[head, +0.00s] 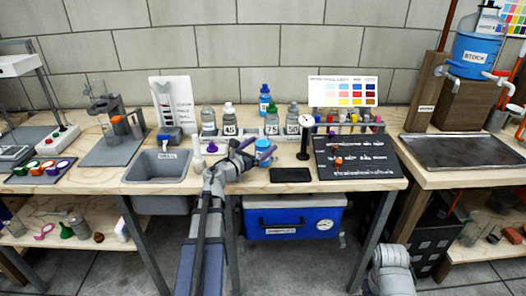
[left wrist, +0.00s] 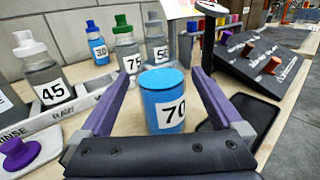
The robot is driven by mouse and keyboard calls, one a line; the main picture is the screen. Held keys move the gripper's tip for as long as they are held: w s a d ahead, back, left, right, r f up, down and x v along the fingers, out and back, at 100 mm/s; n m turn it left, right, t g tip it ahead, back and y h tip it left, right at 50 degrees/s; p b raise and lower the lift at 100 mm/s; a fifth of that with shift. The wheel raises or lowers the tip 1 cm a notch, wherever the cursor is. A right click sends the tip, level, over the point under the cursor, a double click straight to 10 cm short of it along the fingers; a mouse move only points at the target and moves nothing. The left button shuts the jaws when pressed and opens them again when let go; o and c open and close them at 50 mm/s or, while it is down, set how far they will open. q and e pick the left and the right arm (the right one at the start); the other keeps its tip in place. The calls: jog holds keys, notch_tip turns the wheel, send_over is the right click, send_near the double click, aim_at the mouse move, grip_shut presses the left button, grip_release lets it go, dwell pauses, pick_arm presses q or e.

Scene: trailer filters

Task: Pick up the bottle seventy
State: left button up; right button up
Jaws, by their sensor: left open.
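The bottle seventy is a short blue cylinder with a blue lid and a white label reading 70; in the left wrist view the bottle seventy (left wrist: 162,100) stands upright on the bench between my left gripper's fingers. In the head view its blue lid (head: 263,146) shows beside the gripper. My left gripper (head: 264,153) is open, with its two purple fingers on either side of the bottle; in the left wrist view the gripper (left wrist: 160,85) shows a gap to each finger. My right gripper is not in view.
Behind stand bottle 45 (left wrist: 47,75), green-capped bottle 75 (left wrist: 126,50) and bottle 50 (left wrist: 156,45). A black flat pad (head: 291,175) and a dark sloped board (head: 355,157) lie to the right. A grey sink (head: 160,168) is left.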

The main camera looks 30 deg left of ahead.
pick_arm(q)
jog(key=w, duration=0.4)
jog(key=shift+w+d+r, duration=0.1)
jog(key=shift+w+d, duration=0.2)
jog(key=shift+c, duration=0.4)
grip_shut()
